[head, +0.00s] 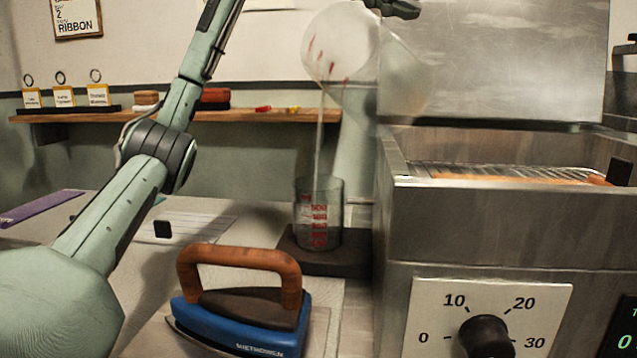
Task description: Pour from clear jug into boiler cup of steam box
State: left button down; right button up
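The clear jug (338,45) is tilted in the air at the top centre, its mouth facing down and left, with red marks on its wall. A thin stream falls from it into the boiler cup (318,225), a clear cup with red graduations. The cup stands upright on a dark pad left of the steam box (400,225); its liquid level is hard to tell. My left arm rises out of the top of the view. A dark part of my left gripper (395,8) shows at the jug's upper right; its grasp is mostly cut off. My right gripper is not in view.
A blue iron (240,322) with a brown handle stands at the front, below the cup. The steam box has a raised metal lid (500,60) and a dial (487,335). A wooden shelf (280,116) with small items runs along the wall.

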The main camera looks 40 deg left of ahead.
aim_at(418, 3)
pick_arm(q)
jog(key=shift+w+a+r+h, duration=0.25)
jog(key=shift+a+h, duration=0.3)
jog(key=shift+h, duration=0.05)
dwell(3.0)
jog(key=d+y, duration=0.1)
jog(key=s+d+y, duration=0.1)
jog(key=d+y, duration=0.1)
jog(key=d+m+y, duration=0.1)
jog(key=shift+s+d+f+t+y, duration=0.2)
jog(key=shift+s+f+t+y, duration=0.1)
jog(key=shift+s+f+t, duration=0.1)
jog(key=shift+a+f+y, duration=0.2)
jog(key=shift+f+y, duration=0.1)
jog(key=shift+f, duration=0.1)
jog(key=shift+s+d+f+m+t+y, duration=0.6)
jog(key=shift+s+d+f+t+y, duration=0.6)
jog(key=shift+d+f+y, duration=1.75)
jog(key=shift+y, duration=0.45)
jog(key=shift+w+a+r, duration=0.1)
jog(key=shift+a+r, duration=0.15)
jog(key=shift+r, duration=1)
jog(key=shift+w+a+r, duration=0.1)
jog(key=shift+a+r, duration=0.1)
jog(key=shift+r, duration=1.05)
